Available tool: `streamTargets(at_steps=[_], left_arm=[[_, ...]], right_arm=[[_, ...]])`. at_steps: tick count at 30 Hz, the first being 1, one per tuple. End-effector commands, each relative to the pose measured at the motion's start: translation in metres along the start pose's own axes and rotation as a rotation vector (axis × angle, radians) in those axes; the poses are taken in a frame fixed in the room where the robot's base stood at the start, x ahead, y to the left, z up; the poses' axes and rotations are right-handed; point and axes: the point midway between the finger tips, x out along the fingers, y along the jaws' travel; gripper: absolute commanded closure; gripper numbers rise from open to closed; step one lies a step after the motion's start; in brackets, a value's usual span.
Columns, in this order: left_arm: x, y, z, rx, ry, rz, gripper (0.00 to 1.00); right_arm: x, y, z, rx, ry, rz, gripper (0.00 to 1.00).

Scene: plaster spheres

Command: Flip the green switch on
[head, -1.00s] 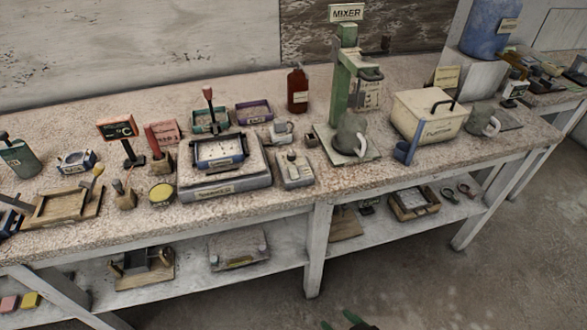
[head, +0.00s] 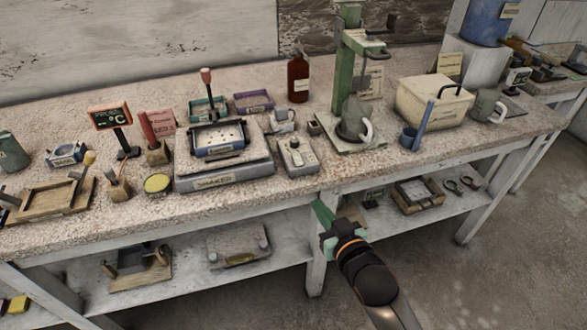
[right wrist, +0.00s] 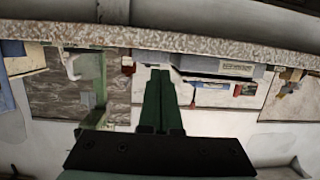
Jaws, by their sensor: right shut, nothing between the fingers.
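No clearly green switch can be made out. A small grey box (head: 297,156) with a raised knob or lever stands near the bench's front edge, right of the scale; its colour detail is too small to tell. The green mixer stand (head: 350,85) is behind it to the right, with a grey jug (head: 354,122) on its base. My right gripper (head: 320,210) is shut and empty, in front of and just below the bench edge, apart from the box. Its green fingers (right wrist: 160,100) lie together in the right wrist view. My left gripper is not in view.
The bench front edge (head: 250,204) lies close to my right gripper. A scale (head: 222,180) with a blue-framed tray stands left of the box. The lower shelf (head: 200,280) holds trays.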

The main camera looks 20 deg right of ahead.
Motion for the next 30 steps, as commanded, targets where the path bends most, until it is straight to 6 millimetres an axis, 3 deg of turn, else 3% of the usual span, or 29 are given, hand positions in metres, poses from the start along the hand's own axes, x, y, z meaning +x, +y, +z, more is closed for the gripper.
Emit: streamTargets(at_steps=[4, 9, 22, 30], left_arm=[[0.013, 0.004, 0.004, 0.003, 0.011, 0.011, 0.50], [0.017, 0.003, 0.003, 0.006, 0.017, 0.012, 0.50], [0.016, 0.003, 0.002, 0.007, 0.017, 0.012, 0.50], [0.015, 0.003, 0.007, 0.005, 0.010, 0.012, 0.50]], right_arm=[[0.014, 0.008, -0.048, 0.010, 0.129, 0.035, 1.00], [0.017, 0.012, -0.073, 0.017, 0.186, 0.052, 1.00], [0.020, 0.012, -0.077, 0.017, 0.190, 0.053, 1.00], [0.056, 0.014, -0.084, 0.017, 0.191, 0.053, 1.00]])
